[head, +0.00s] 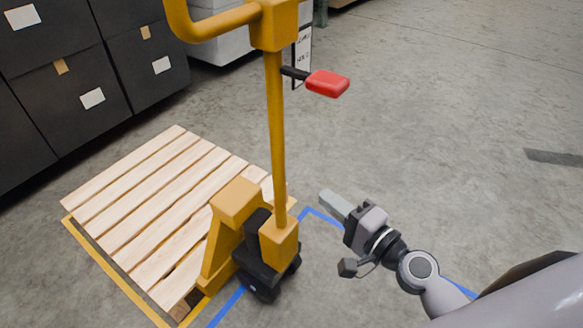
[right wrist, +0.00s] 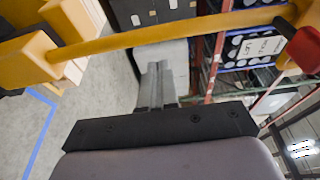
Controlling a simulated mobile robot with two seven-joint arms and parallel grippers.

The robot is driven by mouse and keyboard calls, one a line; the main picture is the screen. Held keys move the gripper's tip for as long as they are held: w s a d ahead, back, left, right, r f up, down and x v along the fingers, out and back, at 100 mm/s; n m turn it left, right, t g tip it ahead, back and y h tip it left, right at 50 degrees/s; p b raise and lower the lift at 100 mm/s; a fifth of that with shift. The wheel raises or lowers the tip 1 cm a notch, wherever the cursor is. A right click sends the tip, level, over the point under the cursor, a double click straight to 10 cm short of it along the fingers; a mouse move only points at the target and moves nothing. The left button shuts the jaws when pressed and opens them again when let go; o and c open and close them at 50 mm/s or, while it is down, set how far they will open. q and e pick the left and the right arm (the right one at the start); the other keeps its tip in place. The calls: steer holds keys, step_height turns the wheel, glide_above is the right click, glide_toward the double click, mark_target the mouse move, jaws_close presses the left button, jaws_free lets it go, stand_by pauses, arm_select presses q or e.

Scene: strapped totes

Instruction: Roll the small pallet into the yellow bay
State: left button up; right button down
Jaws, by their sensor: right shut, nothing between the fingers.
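The small wooden pallet (head: 150,205) lies on the floor at the left of the head view, with the yellow pallet jack (head: 276,150) at its right end. The jack's forks are not visible. Yellow bay tape (head: 115,275) runs along the pallet's near-left edge and near corner; the far sides are hidden. The jack's pole is upright, with a red lever (head: 328,83) near the top. My right gripper (head: 333,203) is shut and empty, right of the pole and apart from it. In the right wrist view, its fingers (right wrist: 158,72) are together below the pole (right wrist: 180,30).
Blue tape (head: 225,306) marks the floor around the jack's base. Dark boxes with white labels (head: 92,98) stand behind the pallet at upper left. Open grey floor (head: 450,120) lies to the right. Racks (right wrist: 205,65) show in the right wrist view.

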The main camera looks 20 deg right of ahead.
mark_target(276, 163)
steer(key=p+x, duration=0.1)
steer(key=x, duration=1)
steer(key=shift+w+a, duration=0.15)
steer(key=shift+w, duration=0.15)
steer(key=w+a, duration=0.1)
steer(key=w, duration=0.1)
steer(key=w+a, duration=0.2)
steer(key=shift+w+a+f+b, duration=0.1)
steer(key=shift+w+a+b, duration=0.05)
steer(key=shift+a+b, duration=0.15)
steer(key=shift+d, duration=0.2)
